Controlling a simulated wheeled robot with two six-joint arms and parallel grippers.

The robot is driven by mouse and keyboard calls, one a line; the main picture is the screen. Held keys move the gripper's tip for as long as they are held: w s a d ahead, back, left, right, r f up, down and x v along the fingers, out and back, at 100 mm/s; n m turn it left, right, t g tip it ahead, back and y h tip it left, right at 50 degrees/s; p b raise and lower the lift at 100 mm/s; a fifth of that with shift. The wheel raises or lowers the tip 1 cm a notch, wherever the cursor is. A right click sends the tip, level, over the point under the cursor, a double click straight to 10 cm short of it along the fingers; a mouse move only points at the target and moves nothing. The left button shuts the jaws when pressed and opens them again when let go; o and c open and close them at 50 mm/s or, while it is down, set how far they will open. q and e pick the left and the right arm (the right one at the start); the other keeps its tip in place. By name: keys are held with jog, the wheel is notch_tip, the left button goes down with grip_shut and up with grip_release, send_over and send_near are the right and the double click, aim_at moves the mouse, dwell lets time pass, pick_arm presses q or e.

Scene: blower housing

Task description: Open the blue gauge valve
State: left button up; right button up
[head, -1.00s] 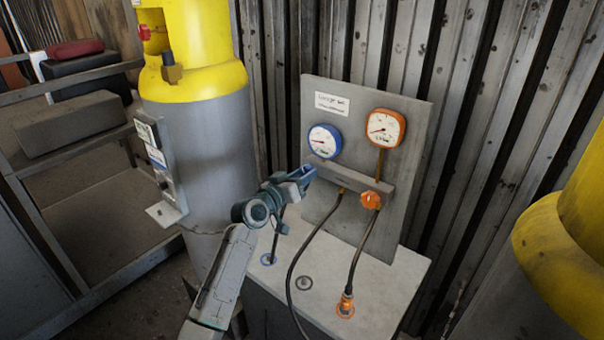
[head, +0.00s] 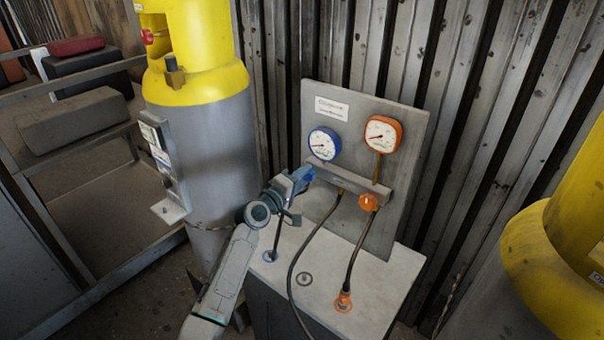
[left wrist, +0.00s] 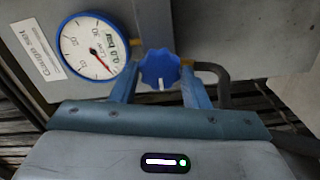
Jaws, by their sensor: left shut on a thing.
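The blue gauge valve is a ribbed blue knob with a white mark, seen in the left wrist view (left wrist: 159,69). My left gripper (head: 304,176) is at the left end of the manifold bar; in the left wrist view its blue fingers (left wrist: 158,88) stand on both sides of the knob, shut on it. In the head view the gripper hides the knob. The blue-rimmed gauge (head: 324,144) sits just above; it also shows in the left wrist view (left wrist: 93,47) with a red needle. My right gripper is not in view.
An orange gauge (head: 383,133) and orange knob (head: 368,202) are on the same grey panel (head: 405,160). Black hoses (head: 303,248) hang in front, down to the pale bench top (head: 385,275). Yellow-topped cylinders stand left (head: 205,130) and right (head: 570,240).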

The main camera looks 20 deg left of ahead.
pick_arm(q)
jog(key=shift+n+p, duration=0.85)
jog(key=shift+n, duration=0.95)
jog(key=shift+f, duration=0.1)
jog(key=o, duration=1)
jog(key=shift+c, duration=0.2)
jog(key=shift+s, duration=0.1)
jog(key=b+v, duration=0.1)
jog(key=v, duration=0.9)
jog(key=shift+s+b, duration=0.3)
jog(key=shift+b, duration=0.05)
jog(key=shift+a, duration=0.15)
